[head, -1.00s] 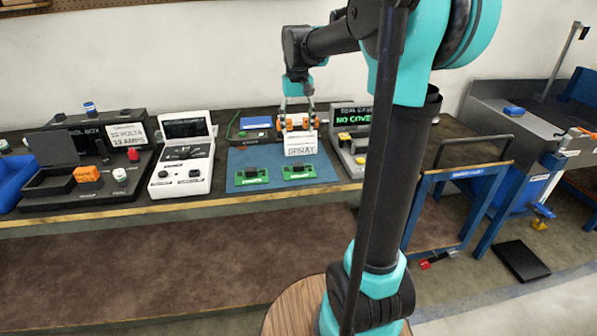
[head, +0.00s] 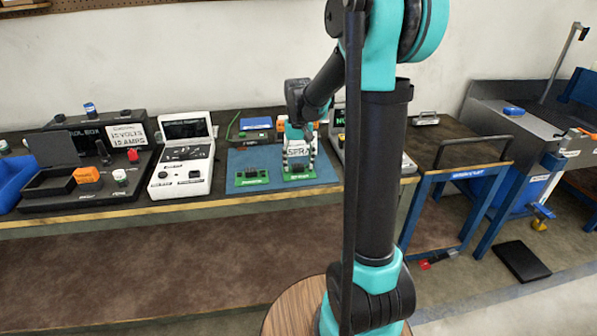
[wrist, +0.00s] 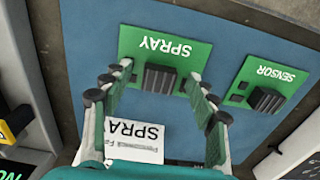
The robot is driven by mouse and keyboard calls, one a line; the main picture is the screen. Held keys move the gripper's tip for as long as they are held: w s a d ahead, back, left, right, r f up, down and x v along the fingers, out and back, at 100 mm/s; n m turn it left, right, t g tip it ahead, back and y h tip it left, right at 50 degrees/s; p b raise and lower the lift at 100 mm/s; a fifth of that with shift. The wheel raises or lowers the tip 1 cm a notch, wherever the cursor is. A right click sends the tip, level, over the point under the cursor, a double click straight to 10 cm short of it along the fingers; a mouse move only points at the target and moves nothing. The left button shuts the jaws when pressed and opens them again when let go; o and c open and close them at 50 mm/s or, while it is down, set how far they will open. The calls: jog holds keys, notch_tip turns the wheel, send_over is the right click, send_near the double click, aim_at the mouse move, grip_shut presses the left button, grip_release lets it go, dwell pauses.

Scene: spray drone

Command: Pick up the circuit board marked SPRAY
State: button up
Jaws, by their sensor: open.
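The green circuit board marked SPRAY (wrist: 165,50) lies on the blue mat (wrist: 225,20), with a dark block on its face. It also shows in the head view as the right-hand board (head: 300,177). A second green board marked SENSOR (wrist: 265,85) lies beside it, and it is the left-hand board in the head view (head: 252,180). My gripper (wrist: 155,85) is open, its fingers spread either side of the SPRAY board's dark block. In the head view my gripper (head: 299,160) is low over that board. I cannot tell whether the fingers touch the board.
A white card reading SPRAY (wrist: 134,140) stands behind the board, near my gripper's fingers. A white instrument (head: 182,170) is left of the mat, and a black control box (head: 100,190) farther left. A grey device (head: 341,143) stands just right of the mat.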

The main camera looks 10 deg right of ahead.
jog(key=shift+f, duration=0.35)
jog(key=shift+c, duration=0.3)
jog(key=c, duration=1.2)
jog(key=shift+c, duration=0.2)
jog(key=shift+r, duration=0.15)
